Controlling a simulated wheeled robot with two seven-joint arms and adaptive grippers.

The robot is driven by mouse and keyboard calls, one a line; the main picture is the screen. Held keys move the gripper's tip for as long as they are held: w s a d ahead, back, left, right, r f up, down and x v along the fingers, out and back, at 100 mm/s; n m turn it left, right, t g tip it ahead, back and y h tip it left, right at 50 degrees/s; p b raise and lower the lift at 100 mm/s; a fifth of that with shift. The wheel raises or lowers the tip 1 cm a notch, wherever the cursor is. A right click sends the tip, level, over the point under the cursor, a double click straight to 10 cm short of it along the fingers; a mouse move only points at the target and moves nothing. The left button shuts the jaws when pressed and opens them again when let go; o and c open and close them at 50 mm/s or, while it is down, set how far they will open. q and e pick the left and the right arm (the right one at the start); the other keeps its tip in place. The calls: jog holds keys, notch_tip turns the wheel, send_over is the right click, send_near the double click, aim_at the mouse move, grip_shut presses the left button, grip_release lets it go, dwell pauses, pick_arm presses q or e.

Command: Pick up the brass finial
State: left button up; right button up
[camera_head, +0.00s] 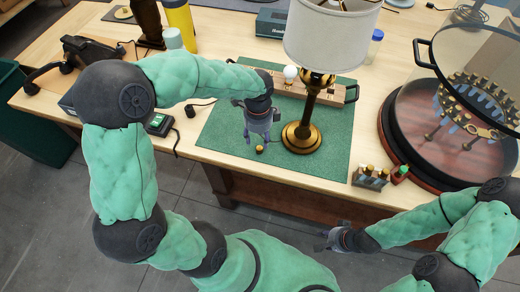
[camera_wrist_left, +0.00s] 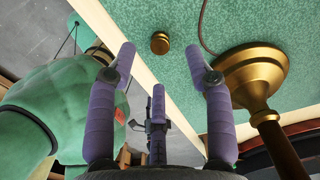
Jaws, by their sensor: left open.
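The brass finial (camera_head: 260,149) is a small round piece on the green mat (camera_head: 225,135), left of the lamp base. It also shows in the left wrist view (camera_wrist_left: 160,43), between and just beyond the two fingertips. My left gripper (camera_head: 259,139) is open and points down just above the finial, apart from it. The same gripper (camera_wrist_left: 160,50) shows its spread purple fingers with nothing between them. The lamp (camera_head: 301,138) stands upright on the mat with a brass base and a white shade. My right gripper (camera_head: 324,242) is in front of the table; its jaws are too small to read.
The brass lamp base (camera_wrist_left: 252,72) is close to the right finger in the wrist view, and a thin cord runs near it. A glass-lidded round case (camera_head: 395,135) stands at the right. A small rack of bottles (camera_head: 370,178) sits near the front edge.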

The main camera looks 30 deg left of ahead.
aim_at(259, 148)
pick_arm(q)
jog(key=f, duration=0.2)
jog(key=f+b, duration=0.1)
jog(key=f, duration=0.1)
jog(key=f+b, duration=0.1)
jog(key=f, duration=0.1)
jog(key=shift+d, duration=0.25)
jog(key=shift+s+r, duration=0.1)
jog(key=c, duration=1)
